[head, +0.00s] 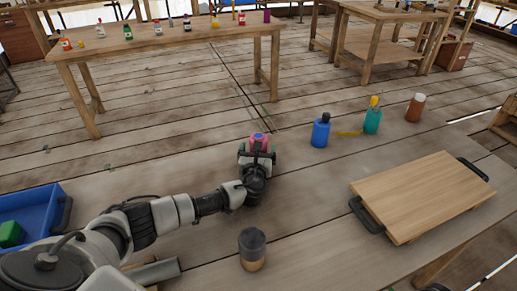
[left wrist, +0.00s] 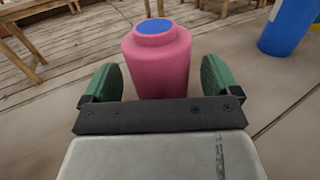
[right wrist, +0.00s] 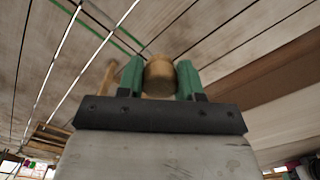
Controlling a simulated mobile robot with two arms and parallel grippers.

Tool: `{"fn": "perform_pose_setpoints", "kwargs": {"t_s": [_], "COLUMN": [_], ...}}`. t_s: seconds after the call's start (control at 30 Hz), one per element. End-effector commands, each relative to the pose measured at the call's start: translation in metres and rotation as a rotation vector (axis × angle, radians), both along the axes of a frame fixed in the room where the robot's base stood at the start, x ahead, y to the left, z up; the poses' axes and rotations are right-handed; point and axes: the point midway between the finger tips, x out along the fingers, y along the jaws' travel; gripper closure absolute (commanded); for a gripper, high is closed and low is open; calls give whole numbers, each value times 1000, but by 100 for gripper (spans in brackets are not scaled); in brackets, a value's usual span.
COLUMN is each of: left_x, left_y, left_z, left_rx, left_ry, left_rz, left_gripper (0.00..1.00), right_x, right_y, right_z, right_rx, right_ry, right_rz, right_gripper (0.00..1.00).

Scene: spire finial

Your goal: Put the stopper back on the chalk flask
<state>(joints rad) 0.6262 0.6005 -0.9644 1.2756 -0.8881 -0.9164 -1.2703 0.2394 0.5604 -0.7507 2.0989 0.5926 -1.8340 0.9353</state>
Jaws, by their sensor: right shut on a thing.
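A pink flask with a flat blue round top (head: 258,139) stands upright on the near table; it fills the middle of the left wrist view (left wrist: 158,62). No stopper stands on it. My left gripper (head: 257,157) is low at the flask, its green fingers apart on either side with gaps visible (left wrist: 160,85). My right gripper (right wrist: 160,80) is shut on a short brown, cork-like stopper (right wrist: 160,75), seen only in the right wrist view. The right arm does not show in the head view.
A blue bottle (head: 321,133), a teal bottle (head: 372,121) and a brown bottle (head: 415,108) stand to the right, with a yellow stick (head: 349,133). A wooden board (head: 422,194), a dark-topped jar (head: 252,250) and a blue crate (head: 40,199) flank the arm.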

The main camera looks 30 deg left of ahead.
Motion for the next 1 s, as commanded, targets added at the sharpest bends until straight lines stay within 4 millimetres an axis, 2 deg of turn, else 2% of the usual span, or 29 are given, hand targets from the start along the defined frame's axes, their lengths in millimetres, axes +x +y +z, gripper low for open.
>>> {"fn": "perform_pose_setpoints", "kwargs": {"t_s": [0.03,0.37,0.73,0.87,0.97,1.0], "left_x": [0,0,0,0,0,2], "left_y": [0,0,0,0,0,-8], "left_z": [0,0,8,23,43,47], "left_rx": [0,0,0,-1,-2,-6], "left_ry": [0,0,-2,-4,-5,-4], "left_rz": [0,0,0,0,-1,-4], "left_gripper": [16,66,66,66,66,66], "right_x": [0,0,0,0,0,0], "right_y": [0,0,0,0,0,0], "right_z": [0,0,2,4,7,6], "right_rx": [0,0,0,0,0,0], "right_ry": [0,0,0,0,0,0], "right_rz": [0,0,0,0,0,0], "right_gripper": [86,86,86,86,86,86]}}
